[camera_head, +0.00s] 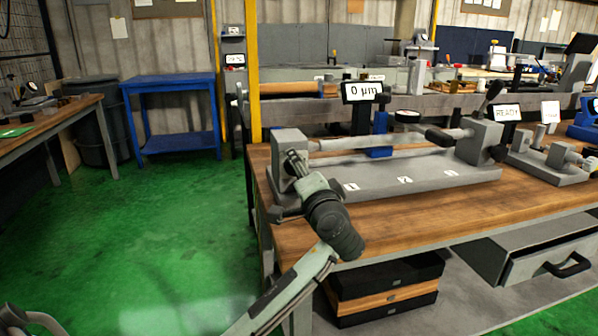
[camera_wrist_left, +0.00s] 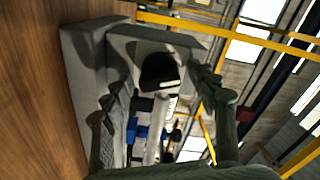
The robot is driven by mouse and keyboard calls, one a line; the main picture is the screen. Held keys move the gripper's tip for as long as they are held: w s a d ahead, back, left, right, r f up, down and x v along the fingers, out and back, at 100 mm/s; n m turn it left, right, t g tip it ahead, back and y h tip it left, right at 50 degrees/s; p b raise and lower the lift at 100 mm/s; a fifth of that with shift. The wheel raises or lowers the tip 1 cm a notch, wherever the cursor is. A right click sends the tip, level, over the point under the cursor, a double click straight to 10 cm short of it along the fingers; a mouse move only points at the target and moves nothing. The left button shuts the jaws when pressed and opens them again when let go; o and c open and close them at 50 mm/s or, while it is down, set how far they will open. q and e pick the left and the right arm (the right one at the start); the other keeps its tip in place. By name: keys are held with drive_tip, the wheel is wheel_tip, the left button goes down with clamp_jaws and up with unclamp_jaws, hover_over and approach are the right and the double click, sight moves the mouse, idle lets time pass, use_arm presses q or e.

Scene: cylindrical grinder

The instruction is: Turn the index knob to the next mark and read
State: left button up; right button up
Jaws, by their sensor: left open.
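My left gripper (camera_head: 292,160) is at the left end block (camera_head: 289,138) of the grey bench fixture in the head view and covers part of it. In the left wrist view my left gripper (camera_wrist_left: 165,115) is open, a finger on each side. A black round knob with a pale mark (camera_wrist_left: 158,72) shows between and beyond the fingers, against the grey block; I cannot tell whether a finger touches it. In the head view the knob is hidden. The fixture's base (camera_head: 400,177) carries labels 1, 2 and 3. A display (camera_head: 362,91) reads "0 µm".
The fixture stands on a wooden workbench (camera_head: 420,222). A small "READY" sign (camera_head: 507,113) and another grey fixture (camera_head: 548,165) stand at the right. An open drawer (camera_head: 530,250) juts out below. A blue table (camera_head: 175,115) stands at the left, with clear green floor before it.

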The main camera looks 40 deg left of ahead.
use_arm(q)
drive_tip(key=v, duration=1.2)
drive_tip(key=shift+s+f, duration=0.1)
